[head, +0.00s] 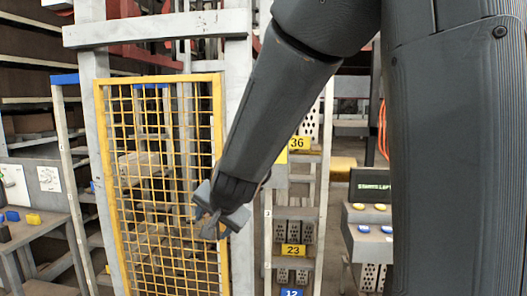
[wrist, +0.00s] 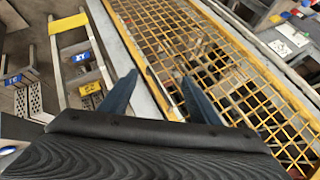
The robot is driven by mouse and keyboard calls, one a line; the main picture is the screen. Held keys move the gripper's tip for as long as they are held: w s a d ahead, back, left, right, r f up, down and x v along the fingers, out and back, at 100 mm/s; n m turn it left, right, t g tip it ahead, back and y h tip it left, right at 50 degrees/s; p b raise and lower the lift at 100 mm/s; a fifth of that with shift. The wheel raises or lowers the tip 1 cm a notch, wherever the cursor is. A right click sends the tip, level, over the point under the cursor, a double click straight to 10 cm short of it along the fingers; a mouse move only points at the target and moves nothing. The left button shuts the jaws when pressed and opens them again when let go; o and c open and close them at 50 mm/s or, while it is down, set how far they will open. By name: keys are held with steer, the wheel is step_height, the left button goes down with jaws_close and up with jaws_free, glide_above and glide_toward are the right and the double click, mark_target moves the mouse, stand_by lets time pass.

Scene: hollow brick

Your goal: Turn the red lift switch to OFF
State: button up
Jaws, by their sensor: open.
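I cannot make out a red lift switch in either view; it may be hidden behind my arm or lie out of view. My gripper (head: 219,217) is open and empty, in front of the right side of the yellow mesh gate (head: 104,150). In the wrist view my gripper (wrist: 160,86) shows two blue-grey fingers spread apart, with the gate's yellow frame (wrist: 150,72) and a grey post (wrist: 117,35) behind them. I cannot tell whether the fingers touch the gate.
A grey post (head: 239,80) stands right of the gate. Shelves with hollow bricks (head: 294,232) and yellow number plates (head: 293,250) stand further right. A console with yellow and blue buttons (head: 387,229) is at right. A bench with a white dial panel (head: 49,178) is at left.

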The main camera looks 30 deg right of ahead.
steer(key=w+d+r+m+t+h+b, duration=0.2)
steer(key=w+d+r+m+t+h, duration=0.15)
steer(key=w+r+m, duration=0.6)
steer(key=s+d+r+m+g+h+b, duration=0.35)
steer(key=d+r+m+h, duration=0.6)
steer(key=m, duration=0.75)
steer(key=w+d+f+y+p, duration=0.1)
steer(key=w+d, duration=0.4)
steer(key=d, duration=0.2)
steer(key=shift+w+d+t, duration=0.15)
steer(key=shift+d+t, duration=0.15)
steer(key=shift+d, duration=0.1)
steer(key=shift+f, duration=0.1)
steer(key=c, duration=1.1)
steer(key=shift+o, duration=0.2)
